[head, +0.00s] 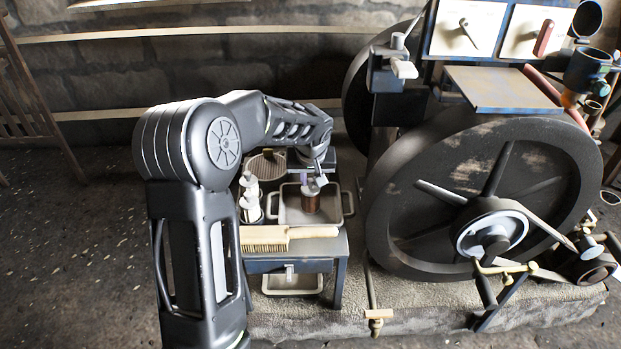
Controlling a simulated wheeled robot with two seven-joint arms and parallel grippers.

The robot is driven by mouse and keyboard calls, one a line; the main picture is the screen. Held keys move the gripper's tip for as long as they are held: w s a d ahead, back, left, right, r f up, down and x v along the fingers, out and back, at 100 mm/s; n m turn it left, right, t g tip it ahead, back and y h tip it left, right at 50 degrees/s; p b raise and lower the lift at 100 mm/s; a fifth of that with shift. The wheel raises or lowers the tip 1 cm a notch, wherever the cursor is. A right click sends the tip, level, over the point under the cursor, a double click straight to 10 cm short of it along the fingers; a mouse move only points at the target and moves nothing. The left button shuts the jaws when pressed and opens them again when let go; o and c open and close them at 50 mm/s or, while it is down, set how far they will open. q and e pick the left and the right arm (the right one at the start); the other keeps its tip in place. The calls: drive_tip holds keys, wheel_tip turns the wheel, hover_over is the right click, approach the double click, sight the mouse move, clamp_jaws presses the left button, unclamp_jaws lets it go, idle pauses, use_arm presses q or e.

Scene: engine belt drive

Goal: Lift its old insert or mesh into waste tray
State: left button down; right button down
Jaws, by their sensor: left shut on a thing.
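My left gripper (317,182) reaches down over a grey metal tray with side handles (290,213) on the small bench. It is shut on a copper-brown cylindrical insert (311,203), which is upright within the tray's outline. Whether the insert touches the tray floor, I cannot tell. The fingers hide its top, and a small purple patch shows beside them. My right gripper is not in view.
White bottles (249,199) stand left of the tray, close to my left arm. A wooden brush (277,237) lies on the bench's front edge. A round ribbed disc (265,165) is behind. The large flywheel (480,195) stands close on the right.

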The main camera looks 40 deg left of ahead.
use_arm(q)
drive_tip(key=c, duration=1.2)
unclamp_jaws()
drive_tip(key=shift+c, duration=0.2)
wheel_tip(320, 180, up, 14)
drive_tip(key=p, duration=0.9)
